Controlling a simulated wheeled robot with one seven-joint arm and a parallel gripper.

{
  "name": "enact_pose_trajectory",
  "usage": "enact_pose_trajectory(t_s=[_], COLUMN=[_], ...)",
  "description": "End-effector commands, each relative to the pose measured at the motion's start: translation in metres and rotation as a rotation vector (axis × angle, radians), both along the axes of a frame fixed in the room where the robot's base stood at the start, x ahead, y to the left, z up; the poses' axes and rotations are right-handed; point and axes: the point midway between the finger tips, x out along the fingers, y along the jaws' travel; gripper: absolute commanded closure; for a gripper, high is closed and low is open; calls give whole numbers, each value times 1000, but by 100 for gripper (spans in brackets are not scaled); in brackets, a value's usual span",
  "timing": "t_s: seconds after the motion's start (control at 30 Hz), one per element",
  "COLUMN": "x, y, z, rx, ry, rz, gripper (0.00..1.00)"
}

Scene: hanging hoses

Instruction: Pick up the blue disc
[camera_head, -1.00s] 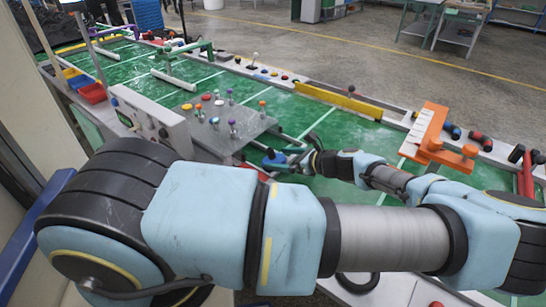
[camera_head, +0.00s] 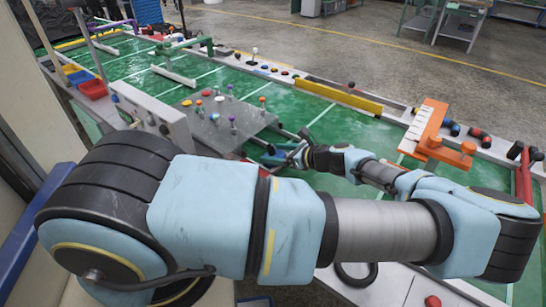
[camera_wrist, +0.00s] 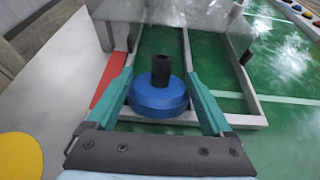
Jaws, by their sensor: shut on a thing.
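The blue disc (camera_wrist: 158,98) is round and thick with a dark upright knob (camera_wrist: 161,70) on top. In the wrist view it sits between the two teal fingers of my gripper (camera_wrist: 160,78), which are shut on its sides. In the head view my gripper (camera_head: 283,154) is small, beside the near right corner of the grey peg plate, with a blue patch of the disc (camera_head: 273,158) at its tip. Whether the disc touches the surface below is not clear.
The grey plate (camera_head: 190,132) with several coloured knobs lies left of my gripper. Pale rails (camera_wrist: 187,60) frame green board behind the disc. An orange fixture (camera_head: 426,125) stands to the right. A yellow bar (camera_head: 340,97) lies farther back.

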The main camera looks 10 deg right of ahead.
Motion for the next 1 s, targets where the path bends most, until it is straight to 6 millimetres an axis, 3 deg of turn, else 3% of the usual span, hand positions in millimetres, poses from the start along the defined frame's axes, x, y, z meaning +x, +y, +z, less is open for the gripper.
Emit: enact_pose_trajectory(t_s=[0.13,0.23,0.27,0.3,1.0], x=[-2,-3,-3,-3,-3], y=[-1,-1,-1,-2,-4], z=[-6,-7,-7,-7,-7], rx=[-3,-4,-4,-5,-9], ry=[8,9,9,9,8], rz=[-1,-1,-1,-2,-5], gripper=[80,81,94,99,100])
